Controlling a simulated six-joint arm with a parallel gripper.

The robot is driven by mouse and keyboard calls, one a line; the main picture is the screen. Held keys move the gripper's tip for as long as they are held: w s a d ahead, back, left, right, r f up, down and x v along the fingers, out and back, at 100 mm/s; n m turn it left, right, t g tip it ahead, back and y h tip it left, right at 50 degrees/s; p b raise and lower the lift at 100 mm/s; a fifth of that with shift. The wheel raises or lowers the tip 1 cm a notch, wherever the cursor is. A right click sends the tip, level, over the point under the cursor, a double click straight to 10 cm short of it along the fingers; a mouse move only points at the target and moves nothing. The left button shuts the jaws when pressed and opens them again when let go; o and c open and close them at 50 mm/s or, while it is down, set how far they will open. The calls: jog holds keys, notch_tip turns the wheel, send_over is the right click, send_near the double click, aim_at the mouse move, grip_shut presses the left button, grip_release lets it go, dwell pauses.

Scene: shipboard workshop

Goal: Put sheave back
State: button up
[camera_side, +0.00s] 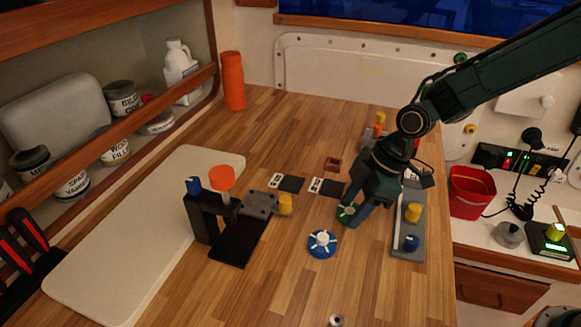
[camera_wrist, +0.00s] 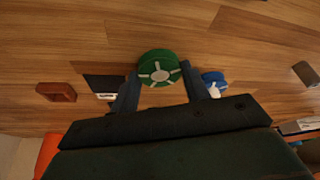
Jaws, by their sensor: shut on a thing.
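My gripper (camera_side: 349,216) is shut on a green sheave (camera_side: 345,212), a round disc with pale spokes. The green sheave (camera_wrist: 158,68) also shows between my two fingers in the wrist view, with its spoked face visible. It is close above the wooden worktop; I cannot tell whether it touches the wood. A blue sheave (camera_side: 322,244) with a white hub lies on the worktop just in front of my gripper. It shows partly hidden behind a finger in the wrist view (camera_wrist: 213,80).
A black bracket (camera_side: 203,220) with orange and blue knobs stands left. A grey rail (camera_side: 407,238) with yellow and blue knobs lies right. Two black-and-white cards (camera_side: 290,184) (camera_side: 327,187) and a small red-brown tray (camera_side: 333,164) lie behind. The front worktop is mostly clear.

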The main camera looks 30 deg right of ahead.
jog(key=o, duration=1.1)
jog(key=shift+r, duration=0.1)
jog(key=shift+d+r, duration=0.1)
jog(key=shift+r, duration=0.25)
jog(key=v, duration=1.1)
jog(key=shift+s+d+r, duration=0.1)
jog(key=shift+d+r, duration=0.05)
jog(key=shift+r, duration=0.05)
